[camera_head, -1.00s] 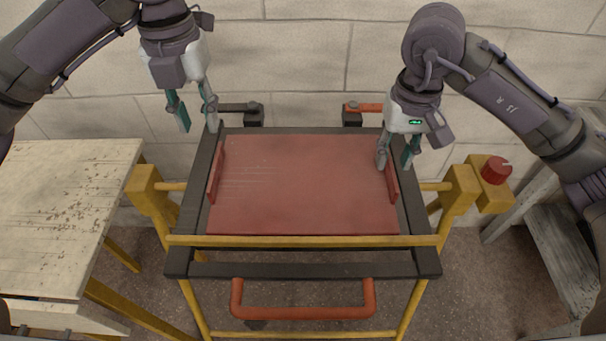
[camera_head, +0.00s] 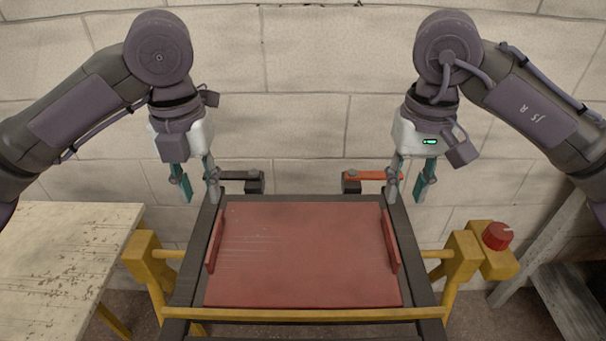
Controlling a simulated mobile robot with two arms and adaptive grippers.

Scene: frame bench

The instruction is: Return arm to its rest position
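My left gripper (camera_head: 198,190) hangs pointing down over the far left corner of the frame bench. Its two fingers are apart with nothing between them. My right gripper (camera_head: 406,190) hangs pointing down near the far right corner of the bench. Its fingers are also apart and empty. Both arms are bent in nearly mirrored poses. The frame bench has a dark frame (camera_head: 190,276) around a red panel (camera_head: 300,258), with a raised red strip along the left and right sides of the panel.
A black handle (camera_head: 240,177) and an orange handle (camera_head: 371,176) stand behind the bench. A worn table (camera_head: 60,255) is at the left. A red knob (camera_head: 497,236) sits on a yellow bracket at the right. A pale block wall (camera_head: 300,60) is behind.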

